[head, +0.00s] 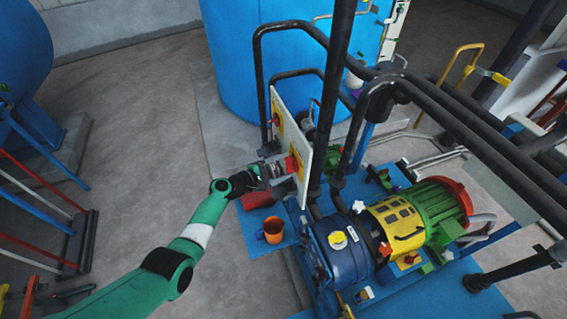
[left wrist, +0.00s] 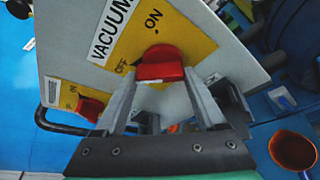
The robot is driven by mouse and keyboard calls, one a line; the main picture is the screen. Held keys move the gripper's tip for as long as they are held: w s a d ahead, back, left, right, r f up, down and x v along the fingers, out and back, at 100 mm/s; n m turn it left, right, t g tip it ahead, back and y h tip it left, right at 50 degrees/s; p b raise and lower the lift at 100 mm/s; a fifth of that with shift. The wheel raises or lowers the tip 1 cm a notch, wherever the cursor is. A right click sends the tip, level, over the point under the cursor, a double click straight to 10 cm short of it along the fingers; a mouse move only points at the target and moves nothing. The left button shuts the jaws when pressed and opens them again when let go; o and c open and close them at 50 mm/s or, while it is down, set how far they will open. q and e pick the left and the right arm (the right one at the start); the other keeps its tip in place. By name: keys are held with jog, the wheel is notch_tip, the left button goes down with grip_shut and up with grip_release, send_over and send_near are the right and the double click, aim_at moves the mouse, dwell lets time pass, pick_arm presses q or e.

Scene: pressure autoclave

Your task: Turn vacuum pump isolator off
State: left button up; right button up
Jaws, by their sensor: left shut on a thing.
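The vacuum pump isolator is a red knob (left wrist: 160,64) on a yellow plate marked ON and OFF, under a VACUUM label, on a white panel (head: 305,150). In the head view the red knob (head: 292,163) is at the panel's lower part. My left gripper (left wrist: 160,80) has a finger on each side of the knob and is shut on it; it also shows in the head view (head: 283,168), reaching in from the left. The knob's exact pointing is hard to tell. My right gripper is not in view.
A second red knob (left wrist: 90,108) on a yellow plate is beside the first. Black pipes (head: 338,80) frame the panel. An orange cup (head: 272,230) is below the gripper. A blue pump (head: 340,250) with a green motor (head: 435,208) is to the right.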

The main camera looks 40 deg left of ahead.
pick_arm(q)
jog(key=shift+n, duration=0.4)
jog(key=o, duration=1.3)
jog(key=p+v, duration=0.5)
jog(key=v, duration=0.6)
jog(key=shift+s+a+r, duration=0.15)
jog(key=shift+s, duration=0.1)
jog(key=shift+r, duration=0.1)
